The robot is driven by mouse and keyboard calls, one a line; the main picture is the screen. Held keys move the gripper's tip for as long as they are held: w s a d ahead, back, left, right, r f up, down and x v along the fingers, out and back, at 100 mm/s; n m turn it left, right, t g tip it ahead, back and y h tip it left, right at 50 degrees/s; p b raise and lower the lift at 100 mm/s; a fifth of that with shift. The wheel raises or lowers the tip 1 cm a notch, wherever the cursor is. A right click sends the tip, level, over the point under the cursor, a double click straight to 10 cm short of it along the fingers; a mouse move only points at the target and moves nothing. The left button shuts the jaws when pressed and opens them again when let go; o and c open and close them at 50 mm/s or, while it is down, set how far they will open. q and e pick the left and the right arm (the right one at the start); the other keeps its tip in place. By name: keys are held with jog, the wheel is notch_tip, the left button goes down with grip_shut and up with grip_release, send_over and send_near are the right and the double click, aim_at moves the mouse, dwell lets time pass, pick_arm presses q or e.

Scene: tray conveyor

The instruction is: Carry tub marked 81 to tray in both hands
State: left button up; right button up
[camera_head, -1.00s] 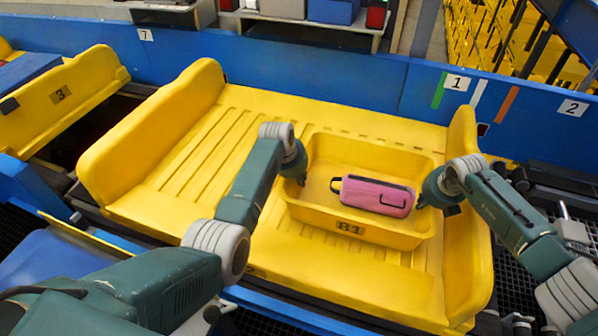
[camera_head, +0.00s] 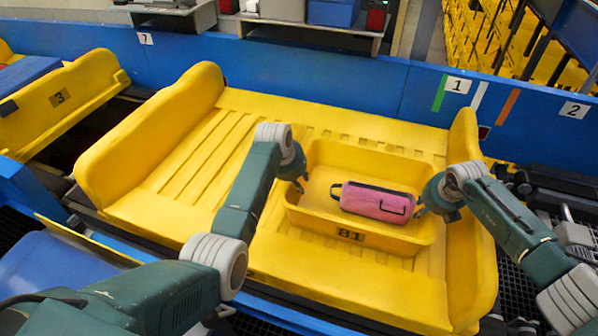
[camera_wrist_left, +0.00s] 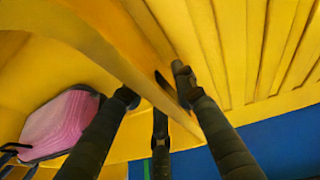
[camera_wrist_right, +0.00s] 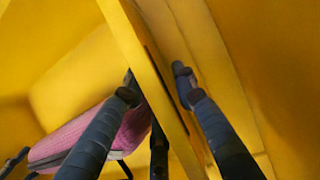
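The yellow tub marked 81 (camera_head: 349,235) is over the right part of the large yellow tray (camera_head: 165,187), between its end walls. It looks level; I cannot tell whether its base touches the tray. A pink case (camera_head: 377,203) lies inside. My left gripper (camera_head: 299,186) is at the tub's left wall and my right gripper (camera_head: 422,209) at its right wall. In the left wrist view, the fingers (camera_wrist_left: 155,88) straddle the tub's rim (camera_wrist_left: 95,45). In the right wrist view, the fingers (camera_wrist_right: 155,85) also straddle the rim (camera_wrist_right: 128,40). Both look shut on the walls, though finger contact is partly hidden.
The tray's right end wall (camera_head: 463,150) stands close to my right gripper. Ribbed tray floor (camera_head: 200,150) is free on the left. A blue barrier (camera_head: 300,70) runs behind. Another yellow tray marked 3 (camera_head: 70,100) is at the far left.

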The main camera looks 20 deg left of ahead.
pick_arm(q)
jog(key=v, duration=0.9)
jog(key=shift+s+r, duration=0.1)
jog(key=shift+r, duration=0.2)
pick_arm(e)
jog(key=shift+s+r, duration=0.15)
jog(key=shift+r, duration=0.4)
jog(key=v, duration=1.1)
